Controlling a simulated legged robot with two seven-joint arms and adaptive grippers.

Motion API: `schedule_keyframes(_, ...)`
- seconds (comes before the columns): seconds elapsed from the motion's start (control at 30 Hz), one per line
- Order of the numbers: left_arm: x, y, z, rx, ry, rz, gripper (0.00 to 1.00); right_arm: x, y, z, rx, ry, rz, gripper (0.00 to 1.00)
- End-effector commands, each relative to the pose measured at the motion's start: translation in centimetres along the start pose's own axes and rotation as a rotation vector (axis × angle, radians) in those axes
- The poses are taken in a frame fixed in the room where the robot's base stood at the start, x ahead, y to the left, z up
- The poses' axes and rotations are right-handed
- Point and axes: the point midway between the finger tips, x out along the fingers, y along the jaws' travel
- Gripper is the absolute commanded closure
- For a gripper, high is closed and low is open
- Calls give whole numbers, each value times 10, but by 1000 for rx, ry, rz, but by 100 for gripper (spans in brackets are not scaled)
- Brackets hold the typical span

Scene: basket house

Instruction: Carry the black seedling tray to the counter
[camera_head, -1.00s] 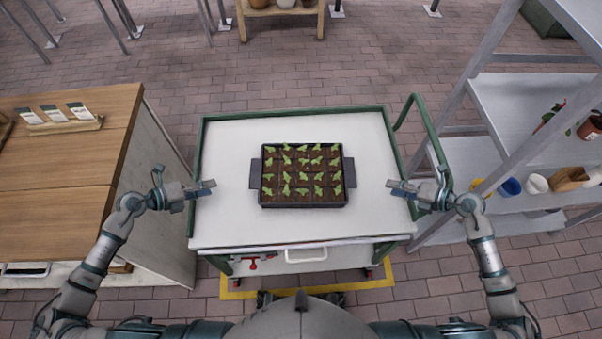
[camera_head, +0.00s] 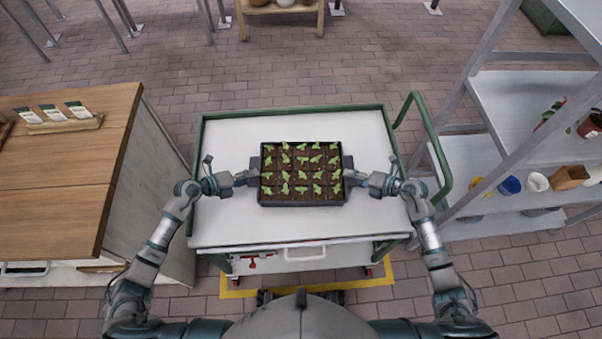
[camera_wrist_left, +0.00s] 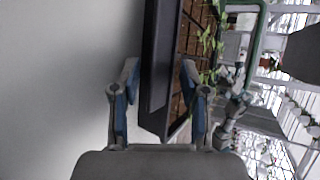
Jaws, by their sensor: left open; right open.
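The black seedling tray (camera_head: 302,205) sits on the white top of the green-framed cart (camera_head: 300,125), with rows of green seedlings in dark soil. My left gripper (camera_head: 252,176) is open at the tray's left end handle. In the left wrist view the tray (camera_wrist_left: 160,75) stands between the spread fingers of my left gripper (camera_wrist_left: 160,100). My right gripper (camera_head: 352,177) is open at the tray's right end handle. The handles are mostly hidden by the grippers. The wooden counter (camera_head: 60,160) stands left of the cart, with seed packets on it.
A grey metal shelf (camera_head: 500,150) with pots and cups stands at the right, near the cart's green push handle (camera_head: 432,150). A wooden stand (camera_head: 282,12) is at the back. Brick floor is clear behind the cart.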

Motion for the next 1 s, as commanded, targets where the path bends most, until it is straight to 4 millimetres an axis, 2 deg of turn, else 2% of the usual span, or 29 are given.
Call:
schedule_keyframes(0.2, 18, 0, 0, 0, 0, 0, 55, 18, 0, 0, 1, -1, -1, 53)
schedule_keyframes(0.53, 21, 0, 0, 1, 0, 0, 55, 21, 0, 0, 0, 0, -1, 53)
schedule_keyframes(0.57, 21, 0, 0, 1, 0, 0, 60, 21, 0, 0, 0, 0, -1, 59)
schedule_keyframes(0.7, 21, 0, 0, 0, 0, 1, 95, 21, 0, 0, 0, 1, -1, 94)
schedule_keyframes(0.73, 21, 1, 0, 0, 1, 1, 100, 21, 0, 0, 1, 1, -1, 100)
schedule_keyframes(1.0, 23, 2, -2, -2, 7, 2, 100, 23, -2, -2, 3, 7, -3, 100)
